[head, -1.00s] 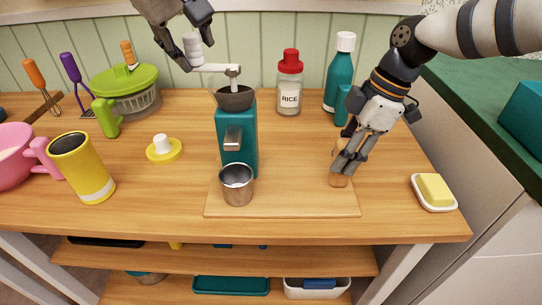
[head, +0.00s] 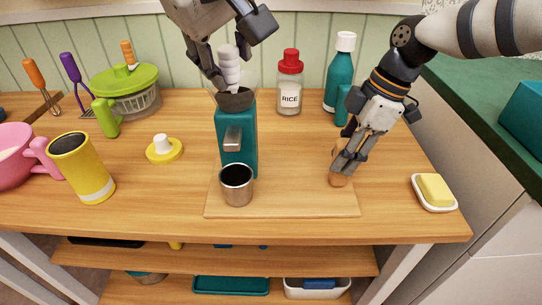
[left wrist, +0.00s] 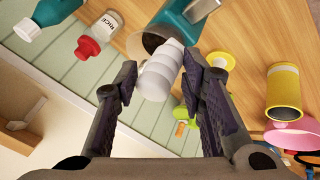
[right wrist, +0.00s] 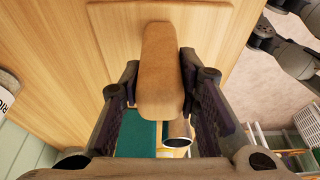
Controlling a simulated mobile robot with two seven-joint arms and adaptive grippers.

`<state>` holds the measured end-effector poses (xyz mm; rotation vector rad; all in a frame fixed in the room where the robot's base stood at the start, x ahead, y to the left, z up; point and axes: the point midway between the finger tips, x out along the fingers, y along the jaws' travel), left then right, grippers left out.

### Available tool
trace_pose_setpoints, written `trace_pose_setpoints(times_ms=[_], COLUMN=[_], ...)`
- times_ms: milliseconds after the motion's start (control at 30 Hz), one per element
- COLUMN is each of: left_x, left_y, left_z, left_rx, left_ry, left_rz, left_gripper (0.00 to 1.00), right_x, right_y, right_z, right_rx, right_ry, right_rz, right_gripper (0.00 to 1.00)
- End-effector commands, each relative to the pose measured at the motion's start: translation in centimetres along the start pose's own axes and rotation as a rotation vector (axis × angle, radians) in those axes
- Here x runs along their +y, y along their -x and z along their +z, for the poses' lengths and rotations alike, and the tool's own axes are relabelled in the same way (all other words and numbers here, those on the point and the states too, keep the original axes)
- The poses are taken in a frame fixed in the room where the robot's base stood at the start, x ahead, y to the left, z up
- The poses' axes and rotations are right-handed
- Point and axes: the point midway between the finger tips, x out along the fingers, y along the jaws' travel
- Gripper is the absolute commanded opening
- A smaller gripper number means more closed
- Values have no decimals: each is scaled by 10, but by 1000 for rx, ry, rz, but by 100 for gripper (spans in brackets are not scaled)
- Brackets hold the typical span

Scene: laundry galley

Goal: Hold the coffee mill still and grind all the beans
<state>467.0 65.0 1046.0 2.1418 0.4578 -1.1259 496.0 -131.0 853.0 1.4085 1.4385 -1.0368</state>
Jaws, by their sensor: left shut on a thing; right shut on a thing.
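The teal coffee mill (head: 238,145) stands upright on a wooden base board (head: 290,200), with a dark hopper (head: 235,99) on top. Its white ridged crank knob (head: 229,72) is between the fingers of my left gripper (head: 226,66), which is shut on it; the left wrist view also shows the knob (left wrist: 160,72). The crank arm is mostly hidden. My right gripper (head: 345,165) is shut on an upright wooden handle (head: 338,181) at the board's right side; the handle fills the jaws in the right wrist view (right wrist: 160,75). A metal cup (head: 237,187) stands before the mill.
A yellow lid (head: 164,150) and yellow mug (head: 82,168) lie left of the mill. A rice jar (head: 290,85) and teal bottle (head: 340,75) stand behind. A butter dish (head: 434,192) sits at right. The table's front edge is clear.

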Motion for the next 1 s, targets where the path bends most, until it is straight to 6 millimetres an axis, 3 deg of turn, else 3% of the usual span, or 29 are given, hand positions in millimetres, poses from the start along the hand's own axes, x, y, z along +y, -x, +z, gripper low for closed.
trace_pose_setpoints(times_ms=[333, 1000], left_x=[33, 32], left_y=[-12, -13], left_z=[18, 18], left_rx=[-9, -10], left_ry=[-2, -2], left_rz=[-3, -5], left_gripper=[8, 8], right_x=[0, 0], right_y=[-3, -3], right_z=[1, 1], right_rx=[-1, -2], right_ry=[-2, -1], right_rz=[-1, -2], right_gripper=[0, 0])
